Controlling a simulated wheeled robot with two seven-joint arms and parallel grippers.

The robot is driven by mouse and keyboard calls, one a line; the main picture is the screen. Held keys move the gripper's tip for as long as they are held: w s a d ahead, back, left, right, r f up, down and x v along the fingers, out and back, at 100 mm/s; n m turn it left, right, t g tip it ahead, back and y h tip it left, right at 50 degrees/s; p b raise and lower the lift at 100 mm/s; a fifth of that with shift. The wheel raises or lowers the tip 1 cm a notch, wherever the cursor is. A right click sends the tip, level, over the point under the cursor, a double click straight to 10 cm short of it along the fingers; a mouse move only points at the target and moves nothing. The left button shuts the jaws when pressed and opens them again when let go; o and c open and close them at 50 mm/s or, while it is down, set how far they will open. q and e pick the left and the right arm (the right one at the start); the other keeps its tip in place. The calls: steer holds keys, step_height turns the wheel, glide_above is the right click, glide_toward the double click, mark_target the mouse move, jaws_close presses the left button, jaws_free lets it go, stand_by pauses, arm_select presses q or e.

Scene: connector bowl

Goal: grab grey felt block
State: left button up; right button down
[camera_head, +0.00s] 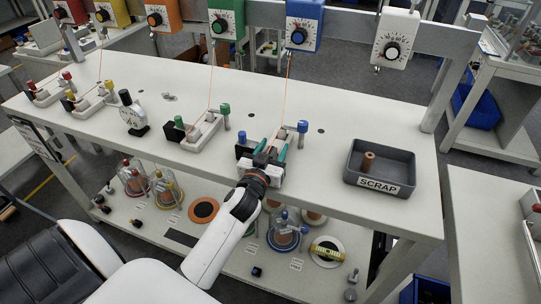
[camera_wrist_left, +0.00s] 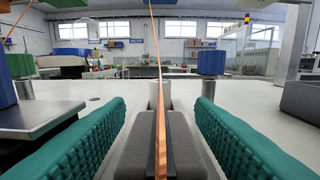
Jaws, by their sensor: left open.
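The grey felt block (camera_wrist_left: 138,148) shows in the left wrist view as two dark grey halves, with a copper-coloured strand (camera_wrist_left: 161,140) running between them. It sits low in a light holder on the bench. My left gripper (camera_head: 271,152) is at the front edge of the bench, over the holder with the blue-topped post (camera_head: 302,127). Its two teal ridged pads are open, one on each side of the block, with a gap on both sides. In the head view the gripper hides most of the block. My right gripper is not in view.
A similar holder with a green-topped post (camera_head: 225,109) is to the left. A strand rises to the blue box (camera_head: 304,28). The bench's back middle is mostly clear.

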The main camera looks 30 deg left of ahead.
arm_select(q)
steer(key=c, duration=1.1)
